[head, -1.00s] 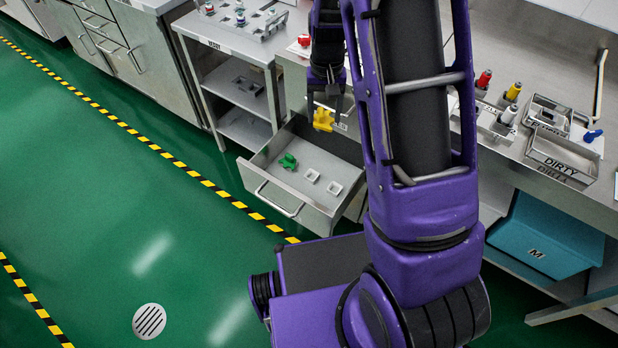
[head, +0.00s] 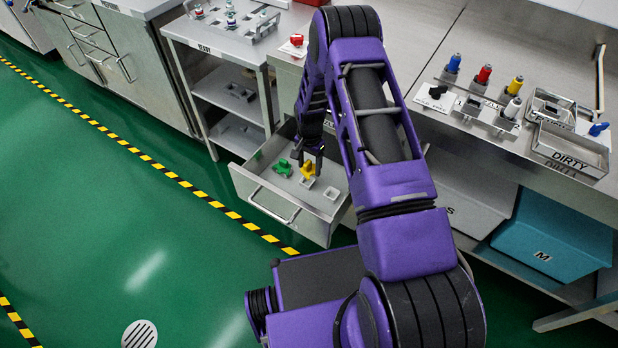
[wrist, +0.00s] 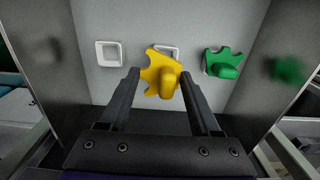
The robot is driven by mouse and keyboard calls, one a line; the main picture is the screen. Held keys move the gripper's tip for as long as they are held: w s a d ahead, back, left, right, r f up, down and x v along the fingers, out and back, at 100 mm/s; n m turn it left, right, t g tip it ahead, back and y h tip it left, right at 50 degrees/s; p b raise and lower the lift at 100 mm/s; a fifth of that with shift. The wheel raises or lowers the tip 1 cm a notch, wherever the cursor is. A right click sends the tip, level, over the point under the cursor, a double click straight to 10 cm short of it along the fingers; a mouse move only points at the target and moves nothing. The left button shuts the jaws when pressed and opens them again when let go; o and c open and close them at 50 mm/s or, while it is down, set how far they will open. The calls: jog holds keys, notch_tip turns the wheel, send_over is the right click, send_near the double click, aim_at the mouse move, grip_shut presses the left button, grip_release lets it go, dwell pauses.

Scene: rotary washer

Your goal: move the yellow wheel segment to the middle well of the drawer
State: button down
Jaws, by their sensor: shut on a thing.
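The yellow wheel segment (wrist: 165,75) is held between the two fingers of my gripper (head: 309,160); in the head view the yellow segment (head: 308,170) is low inside the open drawer (head: 262,196). In the wrist view it hangs in front of the middle well (wrist: 172,50) and hides most of it; whether it touches the well I cannot tell. The green wheel segment (wrist: 223,62) sits at one end well, on the right in the wrist view and on the left in the head view (head: 282,167). The other end well (wrist: 109,53) is empty.
The drawer's side walls (wrist: 267,50) stand close on both sides of my gripper. A red piece (head: 296,40) lies on the counter above. Coloured-handled tools (head: 484,75) and a DIRTY tray (head: 570,148) are on the counter at the right.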

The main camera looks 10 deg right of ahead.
aim_at(309, 169)
jog(key=shift+f+b, duration=0.55)
jog(key=shift+f, duration=2.2)
jog(key=shift+c, duration=0.5)
grip_release()
jog(key=shift+r, duration=0.1)
jog(key=shift+r, duration=0.1)
notch_tip(309, 169, up, 12)
jog(key=shift+r+p, duration=0.1)
jog(key=shift+p, duration=0.95)
